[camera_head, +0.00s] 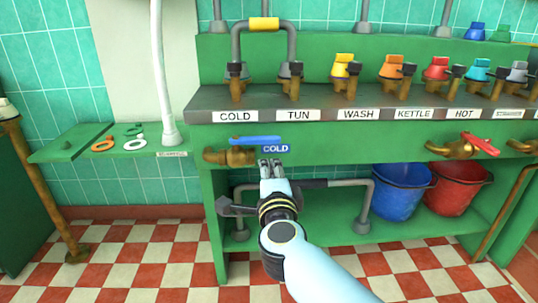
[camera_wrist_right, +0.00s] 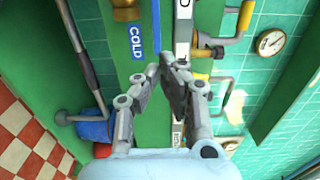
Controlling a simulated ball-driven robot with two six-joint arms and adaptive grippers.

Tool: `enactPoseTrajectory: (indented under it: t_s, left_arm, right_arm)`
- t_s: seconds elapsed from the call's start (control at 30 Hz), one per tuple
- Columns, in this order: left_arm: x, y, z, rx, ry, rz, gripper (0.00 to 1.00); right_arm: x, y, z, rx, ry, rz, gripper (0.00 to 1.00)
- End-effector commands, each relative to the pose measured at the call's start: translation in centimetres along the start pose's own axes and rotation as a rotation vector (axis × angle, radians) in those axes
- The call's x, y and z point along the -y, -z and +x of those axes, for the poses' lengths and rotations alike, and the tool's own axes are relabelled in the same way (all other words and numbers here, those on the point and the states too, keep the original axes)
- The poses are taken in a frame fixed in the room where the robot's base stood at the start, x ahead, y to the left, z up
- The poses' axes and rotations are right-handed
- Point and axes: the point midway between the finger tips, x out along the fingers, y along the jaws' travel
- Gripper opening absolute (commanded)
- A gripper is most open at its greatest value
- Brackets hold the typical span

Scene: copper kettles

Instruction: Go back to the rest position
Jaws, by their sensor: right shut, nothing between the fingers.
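My right gripper (camera_head: 271,167) is in the middle of the head view, just below the blue COLD label and the blue valve handle (camera_head: 255,141). Its fingers are closed together with nothing between them. In the right wrist view the gripper's fingertips (camera_wrist_right: 167,66) meet near the blue COLD label (camera_wrist_right: 137,42) on the green bench front. I cannot tell whether the fingertips touch the bench. My left gripper does not show in either view.
The green bench (camera_head: 330,139) carries a row of coloured taps above labels. A red-handled valve (camera_head: 480,143) is at the right. A blue bucket (camera_head: 400,192) and a red bucket (camera_head: 456,188) stand on the lower shelf. A side shelf (camera_head: 65,150) holds coloured rings.

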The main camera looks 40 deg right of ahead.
Motion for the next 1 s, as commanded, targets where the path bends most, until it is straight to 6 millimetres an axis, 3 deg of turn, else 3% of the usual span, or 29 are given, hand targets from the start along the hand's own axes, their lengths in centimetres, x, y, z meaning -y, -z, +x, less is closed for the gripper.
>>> enactPoseTrajectory:
  t_s: [0.13,0.33,0.47,0.57,0.67,0.8,0.87,1.0]
  left_arm:
    - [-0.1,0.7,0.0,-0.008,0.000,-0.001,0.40]
    - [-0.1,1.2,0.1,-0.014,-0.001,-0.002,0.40]
    - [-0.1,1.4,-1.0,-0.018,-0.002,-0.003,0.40]
    - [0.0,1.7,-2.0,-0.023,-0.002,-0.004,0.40]
    - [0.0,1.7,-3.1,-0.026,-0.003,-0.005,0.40]
    - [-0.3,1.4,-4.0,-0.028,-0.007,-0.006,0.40]
    - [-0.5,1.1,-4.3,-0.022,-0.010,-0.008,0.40]
    - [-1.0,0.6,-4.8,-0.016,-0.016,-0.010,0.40]
  right_arm:
    - [-0.1,-0.1,-1.5,0.000,-0.001,0.000,0.00]
    - [0.0,-0.1,-1.9,0.000,0.001,0.000,0.00]
    - [-0.7,0.9,-2.7,0.006,-0.026,-0.036,0.00]
    - [-5.2,1.9,-4.5,0.054,-0.095,-0.191,0.00]
    - [-11.9,2.7,-7.8,0.188,-0.190,-0.449,0.00]
    - [-21.6,5.0,-14.4,0.433,-0.340,-0.798,0.00]
    - [-25.2,6.5,-17.8,0.543,-0.405,-0.927,0.00]
    - [-32.3,11.2,-26.2,0.806,-0.561,-1.190,0.00]
